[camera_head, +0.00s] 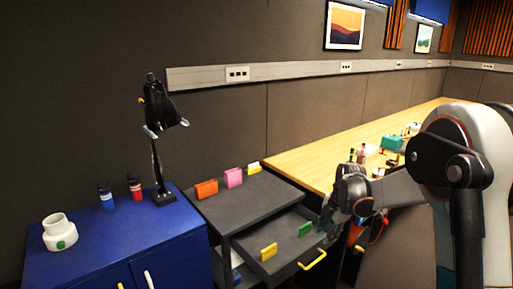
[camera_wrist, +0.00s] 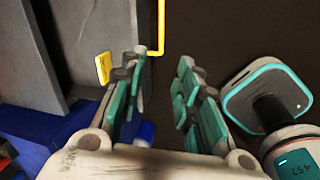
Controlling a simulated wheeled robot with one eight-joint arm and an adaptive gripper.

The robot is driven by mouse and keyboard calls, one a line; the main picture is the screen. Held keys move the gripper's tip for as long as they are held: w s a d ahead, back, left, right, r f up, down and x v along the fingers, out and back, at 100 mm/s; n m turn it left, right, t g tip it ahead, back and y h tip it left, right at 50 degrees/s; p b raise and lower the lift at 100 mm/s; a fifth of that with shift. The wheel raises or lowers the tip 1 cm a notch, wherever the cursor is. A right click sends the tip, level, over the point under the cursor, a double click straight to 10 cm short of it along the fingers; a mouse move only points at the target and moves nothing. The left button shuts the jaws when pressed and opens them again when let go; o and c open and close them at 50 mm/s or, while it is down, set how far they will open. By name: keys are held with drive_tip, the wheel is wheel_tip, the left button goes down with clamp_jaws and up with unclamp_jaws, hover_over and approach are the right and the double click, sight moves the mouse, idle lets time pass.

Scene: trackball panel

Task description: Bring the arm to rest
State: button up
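My arm reaches in from the right of the head view, bent, with my gripper (camera_head: 326,218) low beside the open drawer's right side. In the wrist view, my gripper (camera_wrist: 160,68) has its two teal-padded fingers apart, with nothing between them. The grey drawer (camera_head: 262,258) is pulled out, with a yellow handle (camera_head: 312,260) on its front. The handle also shows beyond the left finger in the wrist view (camera_wrist: 161,25). I cannot tell the exact gap between gripper and drawer.
A blue cabinet (camera_head: 170,245) carries a black lamp (camera_head: 158,150), a white jar (camera_head: 60,233) and two bottles. Coloured blocks stand on the grey drawer unit's top (camera_head: 240,207) and in the drawer. A wooden table (camera_head: 320,160) with small items stands behind.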

drive_tip(key=s+a+r+m+t, duration=0.2)
drive_tip(key=s+a+r+m, duration=0.2)
drive_tip(key=s+r+m, duration=0.95)
drive_tip(key=s+a+m+t+h, duration=0.1)
drive_tip(key=s+m, duration=0.8)
drive_tip(key=s, duration=1.1)
drive_tip(key=shift+s+a+r+t, duration=0.15)
drive_tip(key=shift+a+r+t, duration=0.2)
drive_tip(key=shift+a+t, duration=0.5)
